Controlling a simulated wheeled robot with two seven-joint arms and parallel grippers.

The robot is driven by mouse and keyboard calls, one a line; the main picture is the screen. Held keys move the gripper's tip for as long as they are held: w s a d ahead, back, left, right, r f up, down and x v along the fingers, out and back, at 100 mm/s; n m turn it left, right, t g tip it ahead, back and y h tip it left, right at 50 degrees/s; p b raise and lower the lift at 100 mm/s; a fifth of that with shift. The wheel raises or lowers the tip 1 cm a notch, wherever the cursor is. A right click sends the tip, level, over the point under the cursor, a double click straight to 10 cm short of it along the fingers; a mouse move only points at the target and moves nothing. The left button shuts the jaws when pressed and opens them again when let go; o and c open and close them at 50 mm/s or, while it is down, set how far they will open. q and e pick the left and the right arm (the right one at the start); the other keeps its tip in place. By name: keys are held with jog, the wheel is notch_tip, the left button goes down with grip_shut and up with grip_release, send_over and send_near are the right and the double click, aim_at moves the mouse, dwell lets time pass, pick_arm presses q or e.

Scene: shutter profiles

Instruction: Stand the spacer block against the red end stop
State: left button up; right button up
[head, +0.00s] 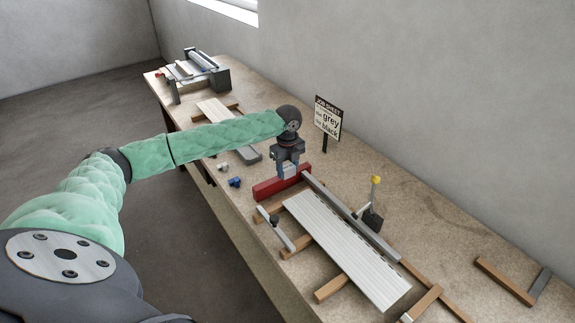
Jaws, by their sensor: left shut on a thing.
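The red end stop (268,190) is a red bar across the upper end of the fixture in the head view. My left gripper (289,172) points down just beside and above it, shut on a small pale block, which looks like the spacer block (290,169). The jaws hide part of the block. I cannot tell whether it touches the stop or the bench. A long white slatted profile (345,250) lies below the stop on wooden bearers. My right gripper is not in view.
A grey rail (350,216) runs along the profile's right side, with a yellow-tipped clamp (375,200) beside it. A job sheet sign (328,117) stands behind.

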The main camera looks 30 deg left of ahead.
aim_at(288, 193)
pick_arm(q)
jog(key=shift+f, duration=1.75)
jog(key=shift+f+b, duration=0.35)
jog(key=shift+f, duration=1.5)
jog(key=shift+f+b, duration=0.3)
jog(key=shift+f, duration=0.15)
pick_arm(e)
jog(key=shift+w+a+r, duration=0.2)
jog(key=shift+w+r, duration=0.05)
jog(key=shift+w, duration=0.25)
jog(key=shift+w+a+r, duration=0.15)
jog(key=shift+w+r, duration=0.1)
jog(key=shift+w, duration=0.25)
pick_arm(q)
jog(key=shift+f, duration=0.1)
